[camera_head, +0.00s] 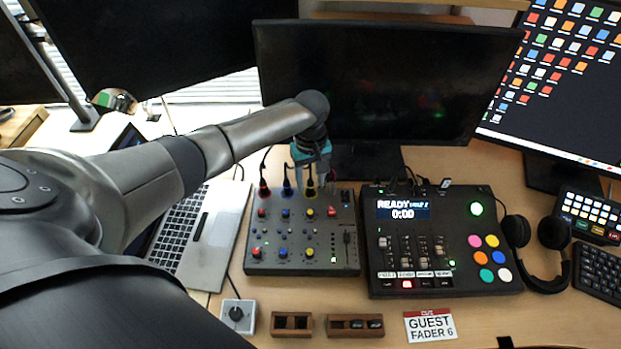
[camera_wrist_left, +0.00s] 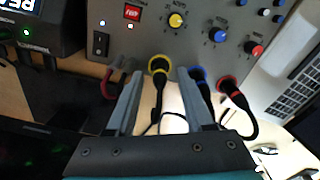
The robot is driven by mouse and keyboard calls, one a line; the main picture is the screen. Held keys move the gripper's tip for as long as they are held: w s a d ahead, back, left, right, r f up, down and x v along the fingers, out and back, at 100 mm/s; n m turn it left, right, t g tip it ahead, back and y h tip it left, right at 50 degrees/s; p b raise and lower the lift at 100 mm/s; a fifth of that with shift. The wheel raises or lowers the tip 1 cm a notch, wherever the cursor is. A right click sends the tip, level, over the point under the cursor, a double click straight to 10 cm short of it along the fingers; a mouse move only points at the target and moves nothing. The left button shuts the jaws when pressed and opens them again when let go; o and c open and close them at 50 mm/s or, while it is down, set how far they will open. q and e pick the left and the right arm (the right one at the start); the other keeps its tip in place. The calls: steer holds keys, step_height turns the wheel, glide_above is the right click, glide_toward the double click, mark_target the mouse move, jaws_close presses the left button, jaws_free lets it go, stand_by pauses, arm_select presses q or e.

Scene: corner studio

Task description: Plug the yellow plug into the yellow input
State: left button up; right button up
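The grey mixer (camera_head: 300,268) stands on the desk with red, blue and yellow plugs along its back edge. The yellow plug (camera_head: 310,188) sits at the yellow-ringed input (camera_wrist_left: 159,63), its black cable trailing away; I cannot tell how deeply it is seated. My left gripper (camera_head: 311,168) is above the mixer's back edge. In the left wrist view its fingers (camera_wrist_left: 159,76) are spread on either side of the yellow plug, with visible gaps. The blue plug (camera_wrist_left: 199,76) and red plug (camera_wrist_left: 228,86) lie to the right there. My right gripper is not in view.
A control deck (camera_head: 440,250) stands right of the mixer, and a laptop (camera_head: 205,235) is to its left. A dark monitor (camera_head: 385,85) rises behind. Headphones (camera_head: 540,250), a small knob box (camera_head: 237,316) and wooden holders (camera_head: 291,323) are nearby.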

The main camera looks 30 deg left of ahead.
arm_select(q)
step_height(320, 180, up, 15)
steer(key=p, duration=0.4)
steer(key=shift+r, duration=0.15)
stand_by(0.6)
